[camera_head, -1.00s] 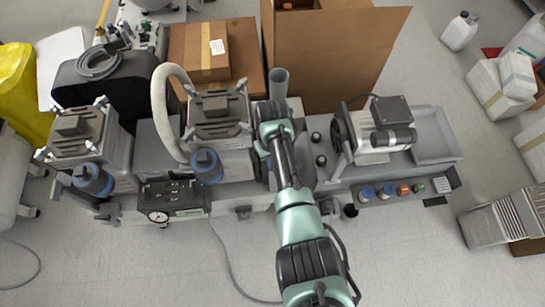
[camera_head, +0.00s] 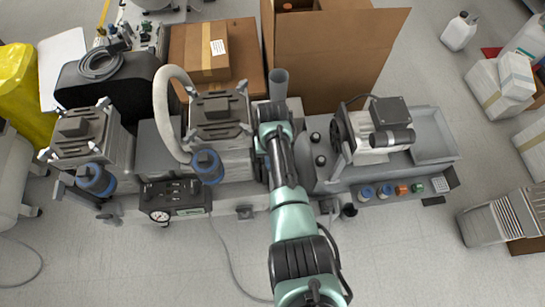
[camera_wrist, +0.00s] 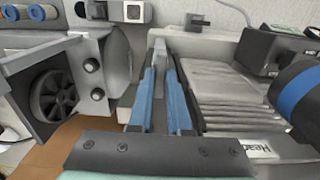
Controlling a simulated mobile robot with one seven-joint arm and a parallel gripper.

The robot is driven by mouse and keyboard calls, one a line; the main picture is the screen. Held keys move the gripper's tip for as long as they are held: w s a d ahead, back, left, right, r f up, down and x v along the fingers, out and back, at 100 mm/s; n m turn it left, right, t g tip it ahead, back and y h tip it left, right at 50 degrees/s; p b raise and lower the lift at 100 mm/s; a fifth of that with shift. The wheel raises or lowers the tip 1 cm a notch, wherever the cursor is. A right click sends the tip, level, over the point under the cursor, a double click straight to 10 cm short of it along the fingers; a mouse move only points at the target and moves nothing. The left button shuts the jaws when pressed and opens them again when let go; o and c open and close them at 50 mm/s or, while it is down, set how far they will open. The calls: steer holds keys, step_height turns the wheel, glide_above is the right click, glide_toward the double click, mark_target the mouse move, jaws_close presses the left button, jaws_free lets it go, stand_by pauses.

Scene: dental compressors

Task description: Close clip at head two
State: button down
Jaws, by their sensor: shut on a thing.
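Two finned grey compressor heads stand on the machine in the head view, one at the left (camera_head: 80,135) and one nearer my arm (camera_head: 220,112). The nearer head also fills the right of the wrist view (camera_wrist: 225,90), with a partly readable "Head" label (camera_wrist: 262,148). My gripper (camera_wrist: 163,78) has blue-sided fingers close together beside this head's finned side. It is shut on a narrow light grey piece, apparently the clip (camera_wrist: 159,48); the fingers hide most of it. I cannot tell whether the clip is latched. In the head view my arm covers the gripper.
A motor unit (camera_head: 378,130) and a grey tray (camera_head: 435,140) lie to the right. A black wheel (camera_wrist: 52,96) on a bracket is left of my fingers. A blue-banded filter (camera_wrist: 300,92) is close on the right. A tall open carton (camera_head: 335,60) stands behind.

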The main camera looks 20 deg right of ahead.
steer(key=c, duration=0.9)
jaws_free()
steer(key=shift+o, duration=0.2)
steer(key=shift+r, duration=0.1)
step_height(320, 180, up, 13)
steer(key=p, duration=0.4)
